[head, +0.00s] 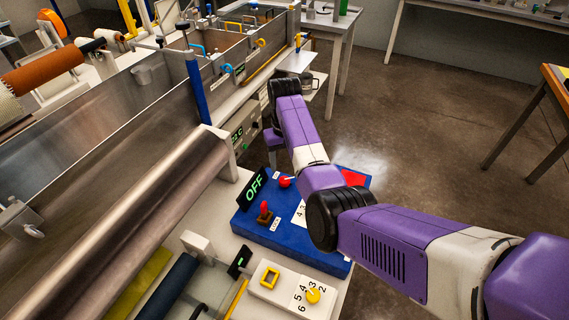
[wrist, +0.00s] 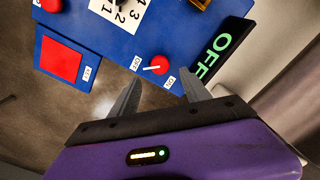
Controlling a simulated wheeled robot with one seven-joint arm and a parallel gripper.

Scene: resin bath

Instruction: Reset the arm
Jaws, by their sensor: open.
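My purple and white arm crosses the head view from the lower right, bends over the blue control panel (head: 290,238) and reaches up to the middle. My gripper shows in the wrist view (wrist: 160,92), with its two grey fingers apart and nothing between them. Its fingers are hidden in the head view. Past the fingertips in the wrist view is the blue panel (wrist: 110,50), with a red knob (wrist: 155,65) bearing a white pointer. I cannot tell whether the fingers touch anything.
A dark display (head: 252,187) on the panel reads OFF in green. A red lever (head: 265,209) and a red square (head: 352,177) are on the panel. A long metal trough (head: 95,165) lies to the left. A white table (head: 340,32) stands behind; open floor (head: 410,125) is to the right.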

